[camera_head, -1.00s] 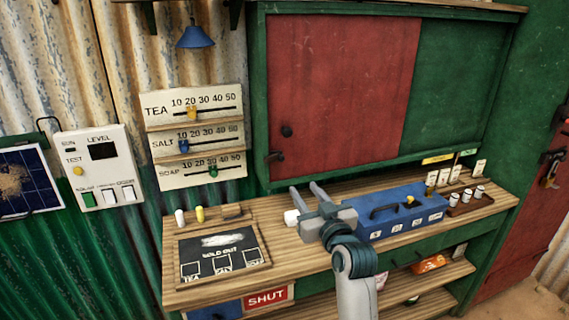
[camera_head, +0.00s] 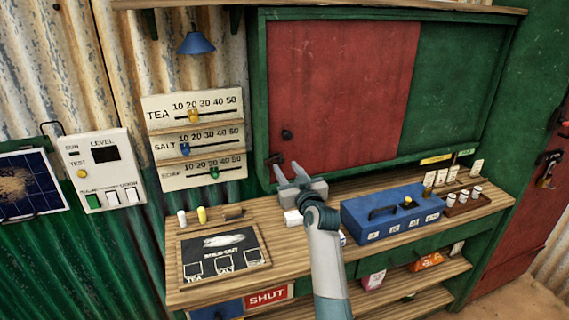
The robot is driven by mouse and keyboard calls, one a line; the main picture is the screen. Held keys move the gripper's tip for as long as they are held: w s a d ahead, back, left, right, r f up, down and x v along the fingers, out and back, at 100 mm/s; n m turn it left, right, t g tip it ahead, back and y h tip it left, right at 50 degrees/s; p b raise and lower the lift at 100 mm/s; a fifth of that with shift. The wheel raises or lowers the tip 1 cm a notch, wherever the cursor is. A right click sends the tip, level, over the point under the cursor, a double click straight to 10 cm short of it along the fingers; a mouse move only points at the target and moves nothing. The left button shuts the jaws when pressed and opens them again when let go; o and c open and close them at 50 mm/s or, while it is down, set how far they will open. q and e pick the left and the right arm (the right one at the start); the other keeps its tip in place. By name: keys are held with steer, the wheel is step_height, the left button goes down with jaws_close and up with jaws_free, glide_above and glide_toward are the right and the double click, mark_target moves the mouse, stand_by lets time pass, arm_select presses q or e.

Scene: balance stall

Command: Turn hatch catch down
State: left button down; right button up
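The red hatch panel (camera_head: 345,85) fills the left part of the green frame above the counter. Its dark catch (camera_head: 274,159) sits at the panel's lower left corner and looks roughly level, with a round dark knob (camera_head: 287,134) above it. My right gripper (camera_head: 287,174) is open and empty, its two fingers pointing up toward the catch from just below it. Whether a finger touches the catch is hard to tell. My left gripper is not in view.
A blue box (camera_head: 391,227) with a handle stands on the counter right of my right arm. Price sliders (camera_head: 195,142) hang on the wall at left.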

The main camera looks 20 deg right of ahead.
mark_target(275, 162)
steer(key=shift+w, duration=1.45)
jaws_close()
